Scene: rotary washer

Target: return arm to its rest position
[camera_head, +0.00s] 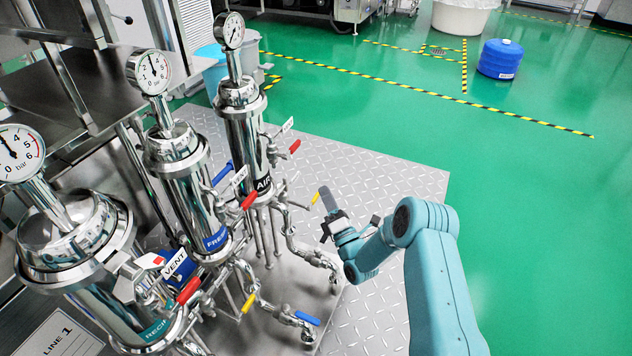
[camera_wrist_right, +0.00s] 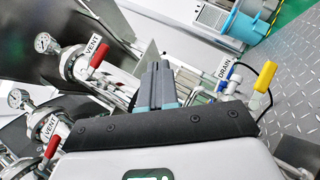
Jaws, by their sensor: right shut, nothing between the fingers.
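My right arm comes in from the lower right in the camera_head view, teal and bent at the elbow. Its gripper (camera_head: 328,202) is shut and empty, just right of the pipework of the farthest steel filter housing (camera_head: 243,125). A small yellow valve handle (camera_head: 315,199) shows beside its fingertips; I cannot tell the exact gap in depth. In the camera_wrist_right view the closed fingers (camera_wrist_right: 158,86) point toward the valves, with nothing held between them. My left gripper is not in view.
Two more steel housings (camera_head: 178,180) (camera_head: 85,255) with pressure gauges stand at left. Red-handled vent valves (camera_wrist_right: 99,55) and a yellow drain handle (camera_wrist_right: 265,76) stick out nearby. Metal checker plate (camera_head: 385,190) and open green floor lie to the right. A blue drum (camera_head: 499,59) stands far off.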

